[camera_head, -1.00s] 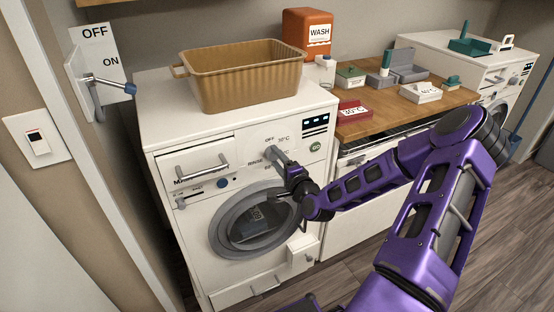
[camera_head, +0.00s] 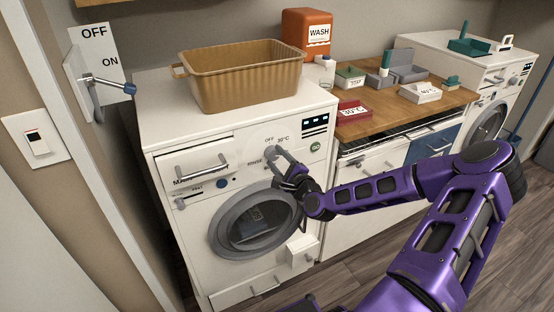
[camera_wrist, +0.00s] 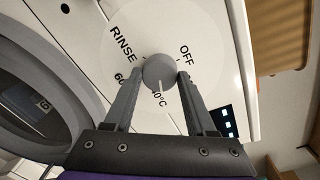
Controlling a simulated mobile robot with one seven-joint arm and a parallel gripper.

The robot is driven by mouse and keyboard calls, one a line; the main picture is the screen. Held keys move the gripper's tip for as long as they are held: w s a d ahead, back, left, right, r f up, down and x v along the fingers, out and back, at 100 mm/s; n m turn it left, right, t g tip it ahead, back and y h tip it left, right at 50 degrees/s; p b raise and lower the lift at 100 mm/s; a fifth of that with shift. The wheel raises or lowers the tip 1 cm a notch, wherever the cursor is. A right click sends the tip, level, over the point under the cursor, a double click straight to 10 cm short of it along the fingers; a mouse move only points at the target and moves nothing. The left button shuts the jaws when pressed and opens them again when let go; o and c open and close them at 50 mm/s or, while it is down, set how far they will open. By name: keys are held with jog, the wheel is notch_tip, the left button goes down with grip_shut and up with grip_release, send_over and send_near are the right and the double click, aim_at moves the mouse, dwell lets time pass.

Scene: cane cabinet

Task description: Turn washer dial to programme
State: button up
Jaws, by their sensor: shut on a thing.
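The round grey washer dial (camera_wrist: 159,72) sits on a white disc lettered RINSE, OFF, 60 and a partly covered °C number. Its pale pointer line aims toward my palm, at that °C number, whose first digit is unclear. My gripper (camera_wrist: 158,76) is shut on the dial, one finger on each side. In the head view my gripper (camera_head: 283,158) is at the upper front panel of the washer (camera_head: 228,148), and its fingers mostly hide the dial.
A tan basket (camera_head: 245,85) stands on the washer. A red box marked with a temperature (camera_head: 352,111) and a white box (camera_head: 420,93) lie on the wooden counter (camera_head: 375,125). The round door (camera_head: 250,225) is below the dial. A lever (camera_head: 110,85) is on the left wall.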

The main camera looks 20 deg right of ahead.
dwell(0.3)
jog(key=o, duration=1.4)
jog(key=shift+c, duration=0.2)
jog(key=shift+s, duration=0.15)
jog(key=s, duration=1.7)
jog(key=shift+d+r, duration=0.4)
